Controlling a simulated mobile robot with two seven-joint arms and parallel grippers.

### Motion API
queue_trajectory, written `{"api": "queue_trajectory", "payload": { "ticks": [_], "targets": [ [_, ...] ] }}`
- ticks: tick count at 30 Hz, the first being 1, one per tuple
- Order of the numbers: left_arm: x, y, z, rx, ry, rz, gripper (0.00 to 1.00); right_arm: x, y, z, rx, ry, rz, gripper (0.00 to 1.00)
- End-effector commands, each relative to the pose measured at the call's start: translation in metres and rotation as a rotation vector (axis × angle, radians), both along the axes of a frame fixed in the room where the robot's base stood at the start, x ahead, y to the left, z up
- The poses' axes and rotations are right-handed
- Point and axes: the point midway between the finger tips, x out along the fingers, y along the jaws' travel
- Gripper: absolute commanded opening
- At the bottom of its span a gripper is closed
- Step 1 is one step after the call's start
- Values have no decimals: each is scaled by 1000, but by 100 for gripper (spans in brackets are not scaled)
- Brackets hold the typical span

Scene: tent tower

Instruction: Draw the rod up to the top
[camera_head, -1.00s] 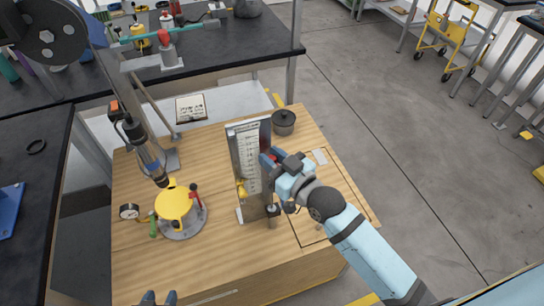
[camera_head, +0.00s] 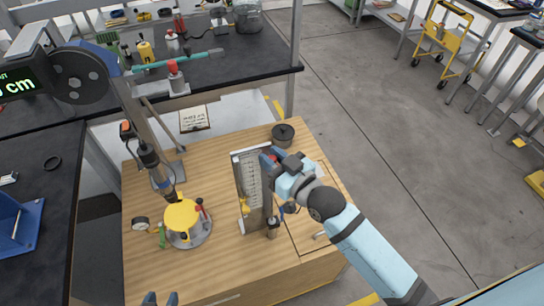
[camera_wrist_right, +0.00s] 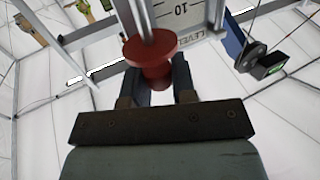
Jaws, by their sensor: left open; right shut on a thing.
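An upright scale board (camera_head: 250,182) in a metal frame stands on the wooden table. In the right wrist view its scale (camera_wrist_right: 180,12) shows a "10". A red spool-shaped handle (camera_wrist_right: 152,58) sits on a grey rod (camera_wrist_right: 146,18) in front of the scale. My right gripper (camera_wrist_right: 160,82) is shut on the red handle. My left gripper (camera_head: 160,298) is open and empty at the bottom edge, in front of the table and mostly out of frame.
A yellow-topped round device (camera_head: 182,216) and a small dial gauge (camera_head: 140,223) stand left of the board. A dark pot (camera_head: 283,134) stands behind it. A slanted post with a dark tool (camera_head: 150,160) rises at the left. The front of the wooden table (camera_head: 215,275) is clear.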

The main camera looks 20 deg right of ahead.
Motion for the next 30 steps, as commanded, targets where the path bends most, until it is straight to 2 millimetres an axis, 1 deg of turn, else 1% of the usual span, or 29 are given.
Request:
{"api": "queue_trajectory", "payload": {
  "ticks": [1, 2, 3, 11, 14, 16, 20, 24, 30],
  "targets": [
    [0, 0, 1, 0, 0, 0, 48, 1, -1, 8, 4, -17, -2, 32],
    [0, 0, 1, 0, 0, 0, 48, 1, -1, 8, 4, -17, -2, 38],
    [0, 0, 1, 0, 0, 0, 48, 1, 0, 8, 5, -15, -2, 48],
    [0, 0, 1, 0, -1, 0, 48, 1, 0, 5, 2, -10, -1, 48],
    [0, 0, 0, 0, -1, 0, 48, -3, -2, 4, 3, -9, -1, 48],
    [0, 0, -2, 0, -1, 0, 48, -10, -5, 2, 2, -7, -1, 48],
    [0, 0, -6, 0, -2, 1, 48, -32, -15, 1, 2, -7, 0, 48],
    [0, 0, -12, 0, -2, 1, 48, -63, -29, 1, 1, -6, -1, 48],
    [0, 0, -19, 0, -2, 1, 48, -100, -46, 3, 1, -8, 0, 48]
  ]
}}
